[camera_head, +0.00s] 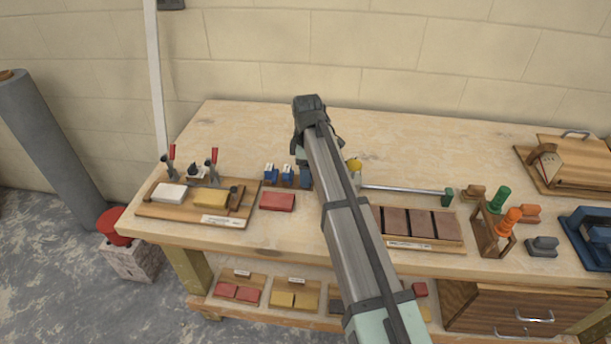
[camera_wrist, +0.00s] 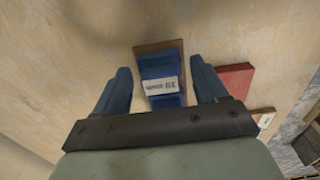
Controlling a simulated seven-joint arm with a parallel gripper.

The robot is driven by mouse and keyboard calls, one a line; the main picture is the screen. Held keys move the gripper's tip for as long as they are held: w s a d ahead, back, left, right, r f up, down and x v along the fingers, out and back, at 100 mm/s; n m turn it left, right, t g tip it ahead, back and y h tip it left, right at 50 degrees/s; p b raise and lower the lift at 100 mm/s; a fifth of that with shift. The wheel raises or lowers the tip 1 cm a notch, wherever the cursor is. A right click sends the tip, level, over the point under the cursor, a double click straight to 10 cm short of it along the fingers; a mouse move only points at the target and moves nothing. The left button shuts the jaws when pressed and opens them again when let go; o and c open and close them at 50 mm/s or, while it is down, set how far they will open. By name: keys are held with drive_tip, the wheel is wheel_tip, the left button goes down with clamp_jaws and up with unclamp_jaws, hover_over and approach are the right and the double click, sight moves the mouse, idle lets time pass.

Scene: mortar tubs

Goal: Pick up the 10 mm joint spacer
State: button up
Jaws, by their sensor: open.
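The 10 mm joint spacer (camera_wrist: 163,68) is a blue block with a white label reading 10, upside down in the wrist view. It rests on a small brown wooden base (camera_wrist: 142,50). My gripper (camera_wrist: 160,66) is open, with one blue finger on each side of the spacer and gaps showing between. In the head view my gripper is low over the bench, mostly hidden by my own arm. A blue piece (camera_head: 305,178) partly shows beside the arm there; its label cannot be read.
Two blue-and-white spacers (camera_head: 278,174) stand just left of my arm. A red block (camera_head: 277,201) lies in front, also in the wrist view (camera_wrist: 235,79). The bench's back (camera_head: 235,125) is clear.

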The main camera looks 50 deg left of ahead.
drive_tip(key=c, duration=1)
drive_tip(key=shift+o, duration=0.2)
